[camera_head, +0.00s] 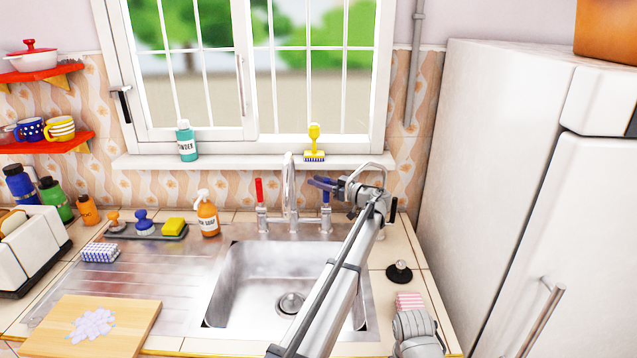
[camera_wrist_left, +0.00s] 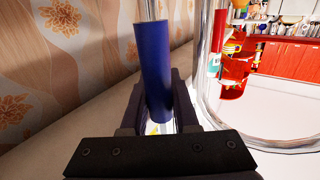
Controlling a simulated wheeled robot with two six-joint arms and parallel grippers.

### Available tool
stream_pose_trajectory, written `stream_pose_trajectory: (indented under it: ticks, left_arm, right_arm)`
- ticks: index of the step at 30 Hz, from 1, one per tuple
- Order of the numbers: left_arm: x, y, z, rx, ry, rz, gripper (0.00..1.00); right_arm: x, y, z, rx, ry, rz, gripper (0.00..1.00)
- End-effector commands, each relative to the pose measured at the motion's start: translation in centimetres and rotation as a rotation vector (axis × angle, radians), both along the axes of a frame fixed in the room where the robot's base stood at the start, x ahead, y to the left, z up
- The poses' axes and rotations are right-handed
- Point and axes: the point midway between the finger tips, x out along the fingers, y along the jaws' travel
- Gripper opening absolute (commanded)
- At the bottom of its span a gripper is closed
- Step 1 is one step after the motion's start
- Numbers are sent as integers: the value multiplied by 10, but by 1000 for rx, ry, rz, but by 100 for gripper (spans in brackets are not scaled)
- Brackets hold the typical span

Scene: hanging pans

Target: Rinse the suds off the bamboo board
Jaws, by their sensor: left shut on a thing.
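The bamboo board (camera_head: 130,315) lies on the drainboard left of the sink, with a patch of pale suds (camera_head: 92,325) on it. The sink basin (camera_head: 258,270) looks empty, and no water stream shows under the tap (camera_head: 290,190). The tap has a red handle (camera_head: 259,190) on the left and a blue handle (camera_head: 326,198) on the right. My left gripper (camera_head: 323,184) is shut on the blue handle, which stands upright between its fingers in the left wrist view (camera_wrist_left: 153,65). My right gripper is not in view.
A black plug (camera_head: 399,271) and pink striped sponge (camera_head: 408,301) lie right of the sink. The fridge (camera_head: 520,180) bounds the right side.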

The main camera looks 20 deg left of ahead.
Motion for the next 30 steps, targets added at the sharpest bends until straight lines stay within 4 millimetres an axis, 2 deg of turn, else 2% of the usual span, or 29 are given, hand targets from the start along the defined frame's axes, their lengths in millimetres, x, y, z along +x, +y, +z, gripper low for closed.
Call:
stream_pose_trajectory:
  ticks: [17, 24, 30]
  left_arm:
    - [0, 0, 0, 0, 0, -1, 0]
    - [-18, -5, -5, 47, -159, -1, 0]
    - [-27, -9, -1, 77, -266, -1, 0]
  right_arm:
    - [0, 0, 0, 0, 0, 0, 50]
    - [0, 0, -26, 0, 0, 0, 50]
    - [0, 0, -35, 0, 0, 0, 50]
